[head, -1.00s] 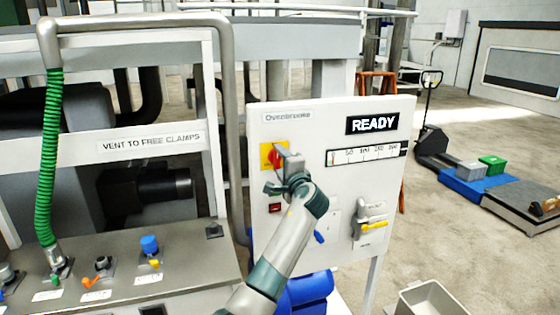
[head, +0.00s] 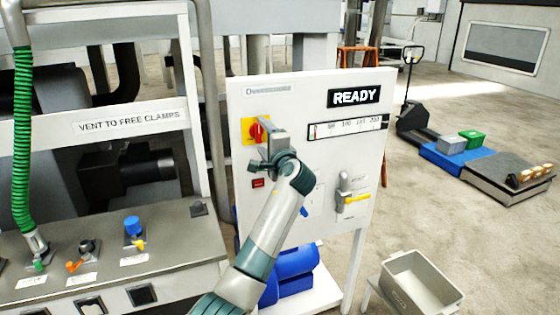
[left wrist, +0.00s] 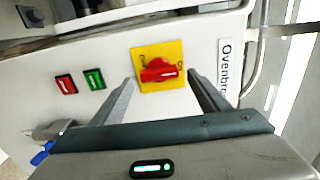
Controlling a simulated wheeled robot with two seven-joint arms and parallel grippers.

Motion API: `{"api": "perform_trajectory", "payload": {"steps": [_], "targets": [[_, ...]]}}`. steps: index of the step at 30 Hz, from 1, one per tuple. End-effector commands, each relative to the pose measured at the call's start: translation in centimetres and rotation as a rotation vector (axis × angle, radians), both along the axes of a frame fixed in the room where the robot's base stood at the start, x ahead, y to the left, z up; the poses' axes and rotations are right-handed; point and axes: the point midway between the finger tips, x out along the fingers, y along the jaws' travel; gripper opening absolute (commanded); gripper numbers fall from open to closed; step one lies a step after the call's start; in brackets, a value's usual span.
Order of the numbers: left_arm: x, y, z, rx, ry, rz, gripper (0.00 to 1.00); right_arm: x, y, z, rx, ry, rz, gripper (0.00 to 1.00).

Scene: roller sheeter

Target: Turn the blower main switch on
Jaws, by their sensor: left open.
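The main switch is a red rotary knob (left wrist: 158,70) on a yellow plate (left wrist: 176,52), on the white panel (head: 305,95). In the head view the red knob (head: 257,131) shows at the panel's upper left, partly covered by my gripper. My left gripper (head: 262,142) is right in front of the panel at the knob. In the left wrist view the open fingers of my left gripper (left wrist: 160,82) lie on either side of the yellow plate, with the knob between them and nothing gripped. I cannot tell whether the fingertips touch the panel. My right gripper is not in view.
A red button (left wrist: 66,84) and a green button (left wrist: 95,79) sit beside the switch. A lit READY sign (head: 354,96) and a yellow-handled lever (head: 353,198) are on the panel. A grey bin (head: 420,283) stands at the lower right.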

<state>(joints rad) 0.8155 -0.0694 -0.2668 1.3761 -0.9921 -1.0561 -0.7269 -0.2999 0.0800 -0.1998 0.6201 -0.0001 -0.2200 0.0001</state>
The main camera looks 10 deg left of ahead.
Motion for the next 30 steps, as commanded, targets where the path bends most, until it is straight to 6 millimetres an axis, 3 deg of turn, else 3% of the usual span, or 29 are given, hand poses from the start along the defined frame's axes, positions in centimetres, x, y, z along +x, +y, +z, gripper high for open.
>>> {"api": "perform_trajectory", "payload": {"steps": [18, 24, 30], "targets": [[-9.7, -6.6, -0.5, -0.001, 0.000, -0.002, 0.69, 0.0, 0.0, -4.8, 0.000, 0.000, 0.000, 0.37], [-11.8, -8.0, -0.2, 0.000, 0.000, 0.000, 0.69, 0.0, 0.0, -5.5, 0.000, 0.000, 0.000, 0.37], [-12.5, -8.4, -0.1, 0.000, 0.001, 0.000, 0.69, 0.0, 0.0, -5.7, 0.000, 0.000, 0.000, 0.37]]}}
